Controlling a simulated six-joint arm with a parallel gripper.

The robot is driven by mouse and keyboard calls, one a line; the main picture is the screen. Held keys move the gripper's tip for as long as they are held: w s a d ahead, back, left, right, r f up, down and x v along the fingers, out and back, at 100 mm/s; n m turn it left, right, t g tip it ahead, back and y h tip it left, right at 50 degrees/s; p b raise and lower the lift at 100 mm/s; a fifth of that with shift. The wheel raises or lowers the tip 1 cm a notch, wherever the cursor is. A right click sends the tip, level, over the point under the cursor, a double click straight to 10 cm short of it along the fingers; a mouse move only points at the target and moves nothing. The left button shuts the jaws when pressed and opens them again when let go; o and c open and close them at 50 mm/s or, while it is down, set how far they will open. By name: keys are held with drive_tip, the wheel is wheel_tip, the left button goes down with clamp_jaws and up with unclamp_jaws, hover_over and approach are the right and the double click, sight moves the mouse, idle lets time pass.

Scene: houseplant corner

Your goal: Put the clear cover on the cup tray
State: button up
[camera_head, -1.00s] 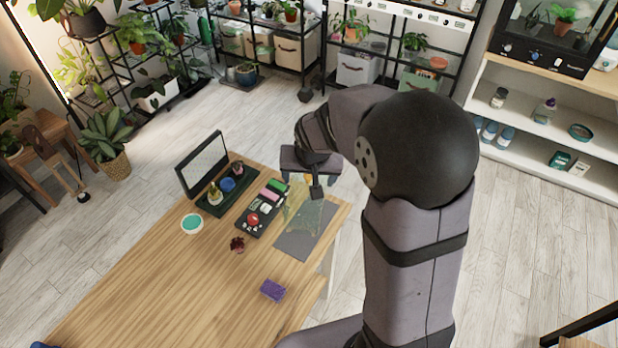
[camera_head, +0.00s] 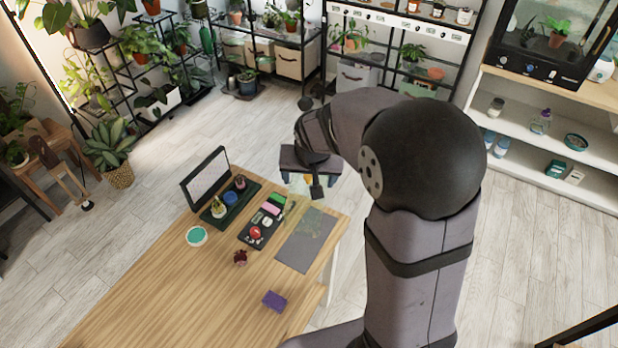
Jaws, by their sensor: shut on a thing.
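My gripper (camera_head: 314,188) is at the far right end of the wooden table, above its back edge. It is shut on the clear cover (camera_head: 298,186), a pale see-through piece that shows faintly beside and below the fingers; its outline is hard to make out. A dark tray (camera_head: 245,238) with small green, pink, white and red things in it lies on the table, left of and nearer than the gripper. I cannot tell surely whether this is the cup tray. The cover is apart from the red thing at its near end.
A grey mat (camera_head: 297,253) lies right of the tray, with a faint greenish patch on it. A dark case (camera_head: 232,214) with raised lid holds small pots at left.

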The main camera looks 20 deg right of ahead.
drive_tip(key=shift+f, duration=0.2)
drive_tip(key=shift+w+a+f+b, duration=0.1)
drive_tip(key=shift+f+b, duration=7.65)
drive_tip(key=shift+f, duration=1.1)
drive_tip(key=shift+c, duration=0.2)
drive_tip(key=o, duration=2)
drive_tip(key=shift+v, duration=3.7)
